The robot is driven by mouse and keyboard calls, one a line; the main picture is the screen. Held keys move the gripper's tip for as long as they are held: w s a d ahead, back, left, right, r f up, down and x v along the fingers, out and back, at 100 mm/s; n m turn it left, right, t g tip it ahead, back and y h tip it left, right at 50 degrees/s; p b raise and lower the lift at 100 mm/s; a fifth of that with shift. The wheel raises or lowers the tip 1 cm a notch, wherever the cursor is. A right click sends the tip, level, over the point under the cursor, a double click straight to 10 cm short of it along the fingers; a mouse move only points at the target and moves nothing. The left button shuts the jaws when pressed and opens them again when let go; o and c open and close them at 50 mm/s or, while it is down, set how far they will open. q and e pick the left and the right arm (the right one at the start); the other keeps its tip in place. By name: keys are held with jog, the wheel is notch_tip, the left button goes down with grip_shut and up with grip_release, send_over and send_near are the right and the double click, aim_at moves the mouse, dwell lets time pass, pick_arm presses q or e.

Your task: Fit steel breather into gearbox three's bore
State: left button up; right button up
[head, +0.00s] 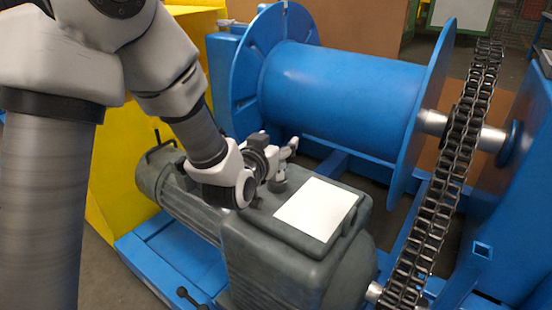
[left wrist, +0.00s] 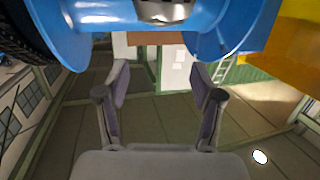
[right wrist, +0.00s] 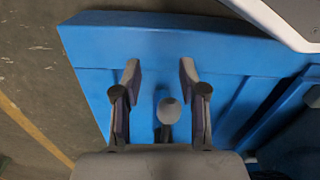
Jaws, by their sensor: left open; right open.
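The grey gearbox (head: 290,260) stands in the front middle of the head view, with a blank white plate on top. My left gripper (head: 288,150) is open and empty just above its far top edge, close to a short grey cylinder (head: 278,183); I cannot tell whether that is a breather or a fitting. A shiny steel part (left wrist: 165,8) is cut off at the top, in front of the blue drum. My right gripper (right wrist: 160,75) is open above a grey knob (right wrist: 168,110). No bore is clearly visible.
A blue cable drum (head: 340,90) stands behind the gearbox, and a double chain (head: 445,190) runs down its right side. A ribbed motor (head: 185,205) and yellow panels are at left. A blue base (right wrist: 100,60) lies below my right gripper.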

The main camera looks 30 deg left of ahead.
pick_arm(q)
notch_tip(320, 180, up, 5)
jog(key=shift+f, duration=0.1)
dwell(0.5)
